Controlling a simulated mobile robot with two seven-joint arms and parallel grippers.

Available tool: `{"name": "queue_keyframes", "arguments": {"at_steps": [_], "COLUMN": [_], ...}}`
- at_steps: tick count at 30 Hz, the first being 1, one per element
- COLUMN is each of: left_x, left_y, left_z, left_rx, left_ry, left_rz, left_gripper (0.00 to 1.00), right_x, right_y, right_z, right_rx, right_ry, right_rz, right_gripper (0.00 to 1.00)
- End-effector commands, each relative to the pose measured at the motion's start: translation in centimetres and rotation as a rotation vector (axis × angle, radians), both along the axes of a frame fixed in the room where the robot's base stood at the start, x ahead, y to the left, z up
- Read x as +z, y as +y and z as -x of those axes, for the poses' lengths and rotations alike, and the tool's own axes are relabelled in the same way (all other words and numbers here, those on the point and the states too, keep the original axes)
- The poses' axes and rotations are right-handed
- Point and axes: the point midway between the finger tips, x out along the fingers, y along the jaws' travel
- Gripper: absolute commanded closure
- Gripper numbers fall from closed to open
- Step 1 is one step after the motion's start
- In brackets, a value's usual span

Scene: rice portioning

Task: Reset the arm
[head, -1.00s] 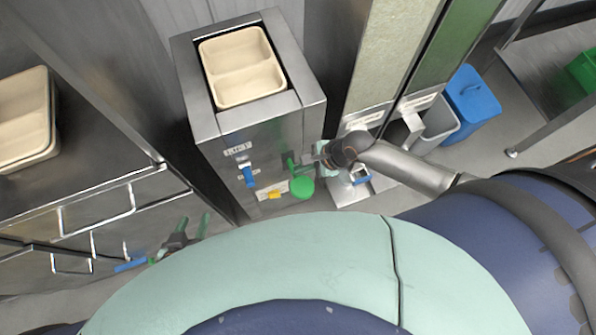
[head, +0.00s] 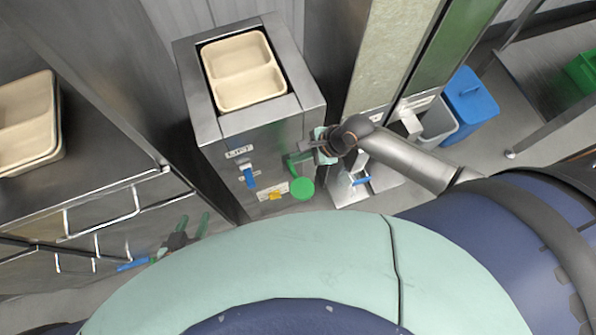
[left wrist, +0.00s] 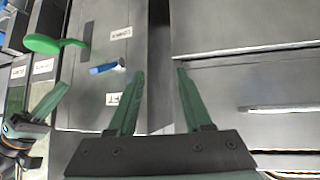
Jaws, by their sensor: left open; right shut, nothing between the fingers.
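My left gripper (head: 192,226) is low at the left in the head view, in front of the drawers. Its two green fingers are apart and empty in the left wrist view (left wrist: 155,95). My right gripper (head: 320,146) is at the right front side of the steel dispenser (head: 218,128), near the green lever with its round paddle (head: 302,188). It is shut with nothing held. In the left wrist view, the right gripper (left wrist: 48,102) shows at the left edge, apart from the green lever (left wrist: 45,44).
A beige two-part tray (head: 243,70) sits in the dispenser top. More beige trays (head: 28,120) lie on the left counter above drawers with bar handles (head: 103,215). A blue handle (head: 249,177) sticks out of the dispenser front. A blue bin (head: 471,97) stands at the right.

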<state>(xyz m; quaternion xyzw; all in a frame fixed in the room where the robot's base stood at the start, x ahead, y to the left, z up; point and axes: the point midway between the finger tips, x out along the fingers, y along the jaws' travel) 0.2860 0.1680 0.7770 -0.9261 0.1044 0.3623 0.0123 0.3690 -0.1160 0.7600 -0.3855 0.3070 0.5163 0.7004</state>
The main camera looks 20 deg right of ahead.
Motion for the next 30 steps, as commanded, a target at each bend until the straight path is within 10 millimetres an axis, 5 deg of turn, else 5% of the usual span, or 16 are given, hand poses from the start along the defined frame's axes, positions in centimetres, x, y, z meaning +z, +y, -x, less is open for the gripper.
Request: {"name": "queue_keyframes", "arguments": {"at_steps": [23,30], "left_x": [0.0,-0.1], "left_y": [0.0,0.0], "left_z": [0.0,0.0], "left_rx": [0.0,0.0], "left_ry": [0.001,0.001], "left_rz": [0.0,0.0], "left_gripper": [0.5,0.5], "right_x": [-0.1,-0.3], "right_y": [0.1,1.1], "right_z": [0.1,1.4], "right_rx": [0.009,0.238], "right_ry": [-0.009,-0.25], "right_rz": [0.004,0.096], "right_gripper": [1.0,1.0]}}
